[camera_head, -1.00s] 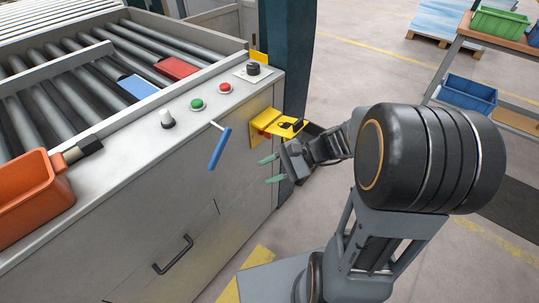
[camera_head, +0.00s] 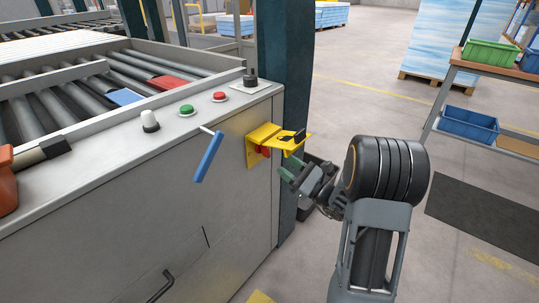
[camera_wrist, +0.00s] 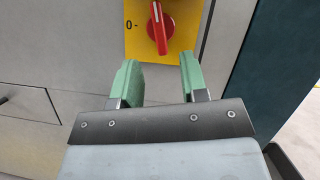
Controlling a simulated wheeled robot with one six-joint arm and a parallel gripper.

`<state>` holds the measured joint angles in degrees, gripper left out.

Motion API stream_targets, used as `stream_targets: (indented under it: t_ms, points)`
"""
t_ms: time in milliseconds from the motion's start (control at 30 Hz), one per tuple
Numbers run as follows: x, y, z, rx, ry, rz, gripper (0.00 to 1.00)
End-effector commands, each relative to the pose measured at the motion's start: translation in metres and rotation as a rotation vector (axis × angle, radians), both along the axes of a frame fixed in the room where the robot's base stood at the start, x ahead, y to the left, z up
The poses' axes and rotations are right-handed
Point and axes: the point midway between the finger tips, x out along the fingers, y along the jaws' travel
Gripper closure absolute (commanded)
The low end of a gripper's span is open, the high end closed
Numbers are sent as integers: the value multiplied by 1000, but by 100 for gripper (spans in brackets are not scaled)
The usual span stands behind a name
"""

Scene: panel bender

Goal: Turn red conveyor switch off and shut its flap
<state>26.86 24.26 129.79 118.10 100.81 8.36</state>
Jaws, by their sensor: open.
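The red conveyor switch (camera_wrist: 159,28) sits on a yellow plate (camera_wrist: 185,40) in the wrist view. Its handle stands nearly upright, with the white line toward the top; the "0" mark is at its left. In the head view the switch (camera_head: 264,151) shows partly under the yellow flap (camera_head: 290,141), which sticks out from the machine front, open. My gripper (camera_head: 287,172) is open and empty, below and in front of the switch. In the wrist view its green fingertips (camera_wrist: 157,75) lie just below the handle, one to each side, with nothing between them.
A blue lever (camera_head: 208,157) juts from the front, left of the flap. Green (camera_head: 186,109) and red (camera_head: 219,97) buttons and a black knob (camera_head: 250,80) are on the machine top. A dark teal post (camera_head: 287,90) stands close behind the flap.

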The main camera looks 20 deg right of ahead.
Motion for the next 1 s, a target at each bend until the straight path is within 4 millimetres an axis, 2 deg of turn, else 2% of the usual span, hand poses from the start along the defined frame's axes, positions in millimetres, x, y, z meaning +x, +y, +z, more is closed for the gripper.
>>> stream_targets:
  t_ms: [100, 400, 900, 1000]
  points:
    - [16, 16, 8, -1, -2, 5, 60]
    - [43, 40, 22, -2, -1, 2, 60]
    - [51, 46, 27, 0, 1, 1, 60]
    - [51, 46, 27, 0, 1, 1, 68]
